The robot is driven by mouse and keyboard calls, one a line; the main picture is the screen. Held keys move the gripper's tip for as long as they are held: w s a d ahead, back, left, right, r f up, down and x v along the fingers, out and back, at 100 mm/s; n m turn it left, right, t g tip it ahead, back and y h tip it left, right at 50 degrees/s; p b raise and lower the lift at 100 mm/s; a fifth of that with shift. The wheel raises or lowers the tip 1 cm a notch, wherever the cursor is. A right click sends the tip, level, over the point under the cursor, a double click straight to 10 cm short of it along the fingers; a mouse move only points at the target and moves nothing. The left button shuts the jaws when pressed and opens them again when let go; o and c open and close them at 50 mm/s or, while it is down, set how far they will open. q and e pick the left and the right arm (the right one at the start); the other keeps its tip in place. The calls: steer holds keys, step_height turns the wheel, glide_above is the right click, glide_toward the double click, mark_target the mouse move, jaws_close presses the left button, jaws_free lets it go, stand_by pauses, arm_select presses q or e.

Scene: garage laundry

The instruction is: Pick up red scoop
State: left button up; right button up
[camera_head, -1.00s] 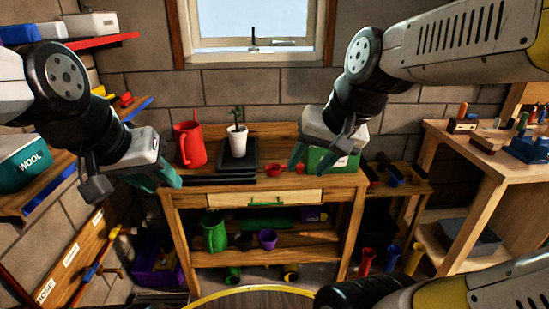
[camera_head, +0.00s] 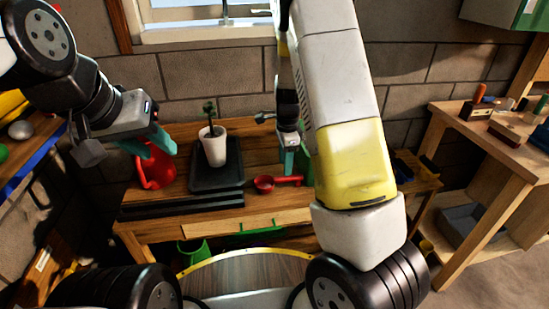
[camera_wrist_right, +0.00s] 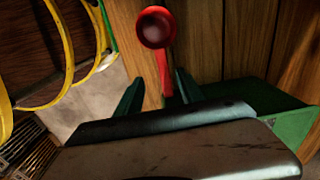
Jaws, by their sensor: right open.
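The red scoop (camera_head: 265,184) lies on the wooden bench, right of the black trays, with its handle pointing right. My right gripper (camera_head: 291,162) is over the bench at the scoop's handle end. In the right wrist view, the scoop's round bowl (camera_wrist_right: 156,27) is beyond the fingertips. Its handle runs back toward the space between the two green fingers of my open right gripper (camera_wrist_right: 157,88); whether they touch it cannot be told. My left gripper (camera_head: 147,142) has its fingers apart, in front of the red jug in the head view.
A white pot with a plant (camera_head: 213,148) stands on stacked black trays (camera_head: 216,178). The red jug (camera_head: 157,168) stands at the bench's left. A green bin (camera_wrist_right: 265,108) sits close beside my right gripper. Another workbench (camera_head: 455,122) is at the right.

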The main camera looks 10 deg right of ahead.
mark_target(286, 179)
steer(key=shift+w+d+f, duration=0.1)
steer(key=shift+w+f, duration=0.25)
steer(key=shift+f, duration=0.1)
steer(key=shift+w+f+m, duration=0.1)
steer(key=shift+f+m, duration=0.2)
steer(key=shift+f, duration=0.1)
steer(key=f, duration=0.6)
steer(key=shift+d+f, duration=0.25)
steer(key=shift+f, duration=0.15)
jaws_close()
